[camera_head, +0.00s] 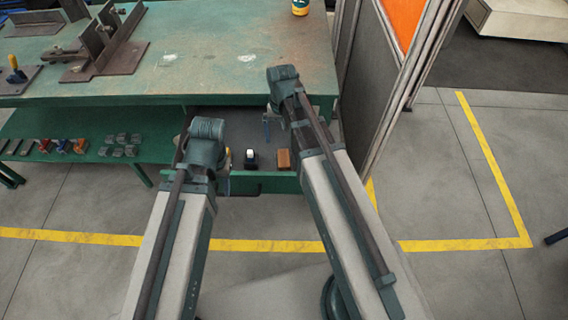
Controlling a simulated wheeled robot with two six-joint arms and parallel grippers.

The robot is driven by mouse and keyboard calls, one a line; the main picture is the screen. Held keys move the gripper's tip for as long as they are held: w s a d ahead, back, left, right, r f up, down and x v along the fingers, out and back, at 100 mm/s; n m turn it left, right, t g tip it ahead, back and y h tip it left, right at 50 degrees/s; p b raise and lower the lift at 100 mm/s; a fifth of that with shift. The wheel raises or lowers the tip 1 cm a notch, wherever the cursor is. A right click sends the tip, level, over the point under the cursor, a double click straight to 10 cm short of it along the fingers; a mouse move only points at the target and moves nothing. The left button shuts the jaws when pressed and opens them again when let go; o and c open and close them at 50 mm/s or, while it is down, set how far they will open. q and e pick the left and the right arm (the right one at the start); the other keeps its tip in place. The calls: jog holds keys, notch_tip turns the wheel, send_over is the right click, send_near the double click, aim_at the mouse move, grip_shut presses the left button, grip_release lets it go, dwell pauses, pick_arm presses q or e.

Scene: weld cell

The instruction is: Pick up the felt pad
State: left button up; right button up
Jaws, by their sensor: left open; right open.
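An open drawer (262,183) under the green bench holds a few small things. One is an orange-brown block (284,159), another a small black and white item (251,158). I cannot tell for sure which thing is the felt pad; part of the drawer is hidden behind my arms. My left gripper (224,183) is at the drawer's left end, mostly hidden by its own wrist, open. My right gripper (267,130) hangs over the back of the drawer, above and left of the orange-brown block, open and apart from it.
The green bench (210,55) carries rusty metal fixtures (115,55) at the left and a yellow-green can (300,7) at the back. A lower shelf (75,157) holds several small parts. A welding screen (375,90) stands close right of the drawer. The floor in front is clear.

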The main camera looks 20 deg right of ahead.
jog(key=b, duration=0.9)
send_near(284, 157)
jog(key=f, duration=0.5)
jog(key=shift+s+a, duration=0.4)
jog(key=f+b, duration=0.5)
jog(key=shift+w+d+f, duration=0.15)
jog(key=shift+w+d, duration=0.15)
jog(key=shift+w, duration=0.05)
jog(key=shift+c, duration=0.3)
jog(key=c, duration=1.3)
jog(key=shift+o, duration=0.2)
jog(key=shift+r, duration=0.2)
